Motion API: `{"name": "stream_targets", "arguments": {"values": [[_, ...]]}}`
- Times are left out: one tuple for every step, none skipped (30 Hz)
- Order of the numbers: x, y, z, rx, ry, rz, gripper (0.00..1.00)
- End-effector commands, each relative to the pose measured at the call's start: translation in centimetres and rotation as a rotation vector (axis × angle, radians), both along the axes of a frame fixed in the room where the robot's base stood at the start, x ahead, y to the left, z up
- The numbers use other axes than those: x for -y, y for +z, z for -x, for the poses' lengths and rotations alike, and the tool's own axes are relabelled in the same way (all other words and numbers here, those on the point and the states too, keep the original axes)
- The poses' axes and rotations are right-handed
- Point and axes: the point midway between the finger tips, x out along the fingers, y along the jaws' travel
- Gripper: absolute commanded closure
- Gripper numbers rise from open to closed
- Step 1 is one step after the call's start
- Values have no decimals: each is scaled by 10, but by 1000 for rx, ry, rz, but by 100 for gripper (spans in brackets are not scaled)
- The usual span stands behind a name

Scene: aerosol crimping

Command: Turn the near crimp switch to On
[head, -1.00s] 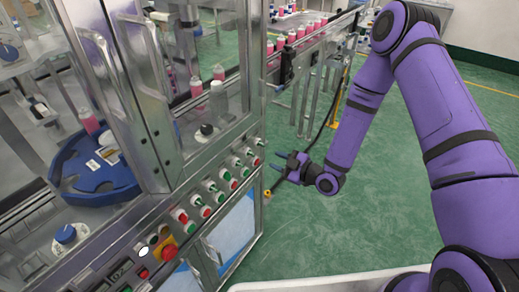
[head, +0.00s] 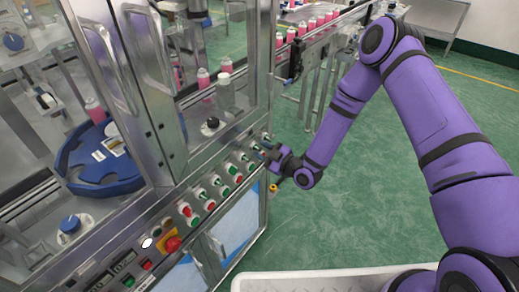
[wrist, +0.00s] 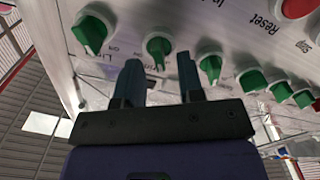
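A row of green rotary switches runs along the machine's control panel (head: 150,222). In the wrist view, one green switch (wrist: 157,47) lies just ahead of the space between my fingertips, with lettering partly hidden by the fingers. Other green switches sit to its left (wrist: 92,30) and right (wrist: 210,65). Which one is the near crimp switch I cannot tell for certain. My gripper (wrist: 158,70) is open, with two dark fingers apart and nothing between them. In the head view my gripper (head: 268,152) is at the far end of the panel, close to the switches.
Red and green buttons (head: 186,210) and a red emergency stop on yellow (head: 172,243) line the nearer panel. A clear guard with metal handles rises behind it. A blue round tray (head: 100,185) and pink bottles (head: 203,78) are inside. Green floor to the right is free.

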Motion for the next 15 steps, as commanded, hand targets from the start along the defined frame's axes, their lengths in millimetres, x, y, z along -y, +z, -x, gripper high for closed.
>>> {"name": "stream_targets", "arguments": {"values": [[-4,0,-3,0,0,0,65],[-6,0,-4,1,1,-1,65],[-8,0,-6,1,1,-1,65],[-9,0,-7,1,1,-1,65],[-10,0,-7,0,1,-1,65],[-11,0,-8,0,1,-1,65],[-11,0,-8,0,1,-1,65],[-11,0,-8,0,1,-1,65],[-11,0,-8,-1,0,-1,65],[-12,0,-8,-1,0,-1,65],[-11,0,-8,-1,0,-1,65],[-11,0,-8,-1,0,-1,65],[-11,0,-8,-1,0,-1,65],[-11,0,-8,-1,0,-1,65],[-11,0,-8,-1,0,-1,72]]}}
